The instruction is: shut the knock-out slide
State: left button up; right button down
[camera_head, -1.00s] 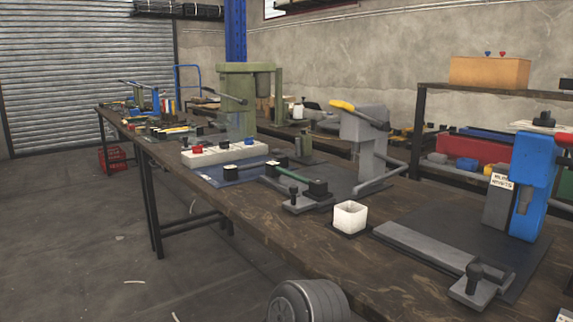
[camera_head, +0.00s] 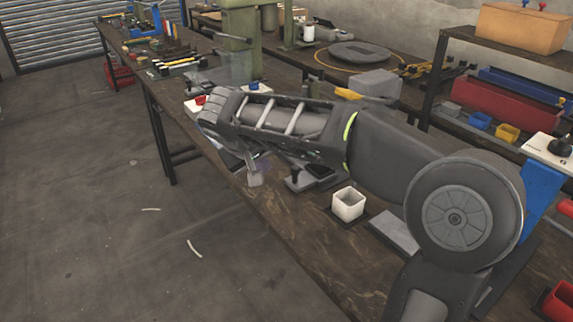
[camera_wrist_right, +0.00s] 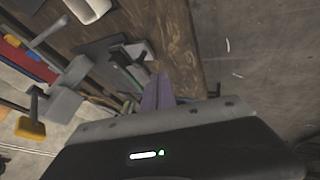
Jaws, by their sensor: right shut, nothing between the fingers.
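My right arm reaches across the head view from the right. Its gripper (camera_head: 254,176) is shut and empty at the bench's front edge, left of a grey slide plate with a black knob (camera_head: 298,181). I cannot tell whether they touch. The arm hides most of the grey press (camera_head: 375,84) behind it. In the right wrist view, the shut fingers (camera_wrist_right: 158,94) look purple and point toward the bench edge. A slide plate (camera_wrist_right: 137,51) and a green bar (camera_wrist_right: 127,66) lie beside them. How far the slide is open is not clear. My left gripper is not in view.
A white square bin (camera_head: 348,203) stands right of the slide, near the bench's front. A blue press (camera_head: 543,184) with a flat grey bar (camera_head: 393,231) is farther right, partly behind my arm.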

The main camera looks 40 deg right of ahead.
jog(key=shift+f, duration=0.1)
jog(key=x, duration=1)
jog(key=d, duration=0.2)
jog(key=shift+d+p, duration=0.25)
jog(key=shift+p, duration=0.05)
jog(key=shift+d, duration=0.7)
jog(key=shift+d, duration=0.1)
jog(key=shift+d, duration=0.25)
jog(key=d+p, duration=0.2)
jog(key=d, duration=1.2)
jog(key=shift+s+d+p, duration=0.2)
jog(key=shift+d+p, duration=0.15)
jog(key=shift+p, duration=0.05)
jog(key=shift+d, duration=0.25)
